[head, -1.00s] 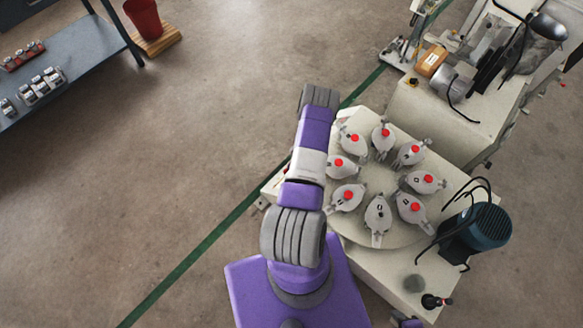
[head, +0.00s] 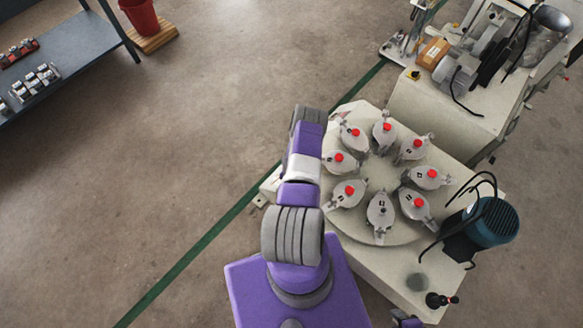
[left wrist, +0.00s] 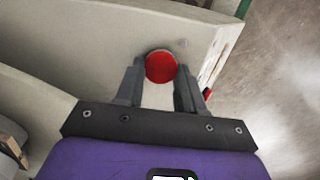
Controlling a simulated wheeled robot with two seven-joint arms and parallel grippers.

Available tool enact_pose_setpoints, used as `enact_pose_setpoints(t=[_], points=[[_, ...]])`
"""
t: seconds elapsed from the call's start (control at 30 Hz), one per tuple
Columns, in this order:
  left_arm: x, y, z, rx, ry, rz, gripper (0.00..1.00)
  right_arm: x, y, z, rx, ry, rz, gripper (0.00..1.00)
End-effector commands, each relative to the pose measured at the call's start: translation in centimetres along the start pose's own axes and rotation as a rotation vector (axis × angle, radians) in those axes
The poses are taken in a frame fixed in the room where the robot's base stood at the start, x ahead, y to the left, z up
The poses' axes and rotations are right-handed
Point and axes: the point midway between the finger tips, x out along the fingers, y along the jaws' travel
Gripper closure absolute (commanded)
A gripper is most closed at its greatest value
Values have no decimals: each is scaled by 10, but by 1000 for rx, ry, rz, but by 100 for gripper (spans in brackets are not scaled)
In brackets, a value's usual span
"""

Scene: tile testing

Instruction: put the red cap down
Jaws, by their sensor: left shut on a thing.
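My left gripper (left wrist: 160,76) is shut on the round red cap (left wrist: 160,65), which sits between its fingertips in the left wrist view. A cream machine surface (left wrist: 95,50) lies beyond the cap; I cannot tell whether the cap touches it. In the head view my left arm reaches up the middle, and its gripper and the held cap are hidden. Beside the arm, a round turntable (head: 376,178) carries a ring of grey fixtures, most with a red top. The front fixture (head: 380,211) shows no red top.
A blue motor (head: 490,222) and a small black knob (head: 437,300) stand on the machine's right side. The floor between is clear. A small red item (left wrist: 208,92) shows beside one finger.

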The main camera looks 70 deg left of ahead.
Motion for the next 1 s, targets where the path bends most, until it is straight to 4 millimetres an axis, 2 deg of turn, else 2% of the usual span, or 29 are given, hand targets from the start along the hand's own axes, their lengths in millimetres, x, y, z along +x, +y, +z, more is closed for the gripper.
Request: enact_pose_setpoints(t=[0.3, 0.33, 0.5, 0.87, 1.0], points=[[2, -1, -1, 0, 1, -1, 90, 4, 1, 0, 0, 0, 0, 57], [2, -1, -1, 0, 2, -1, 61, 4, 1, 0, 0, 0, 0, 57], [1, -1, -1, 0, 1, -1, 37, 2, 1, 0, 0, 0, 0, 57], [-3, 0, -1, 0, 1, -1, 37, -2, -1, 0, 0, 0, 0, 57], [-25, -1, -1, -1, 2, -2, 37, -12, -5, 0, 0, 0, 0, 57]])
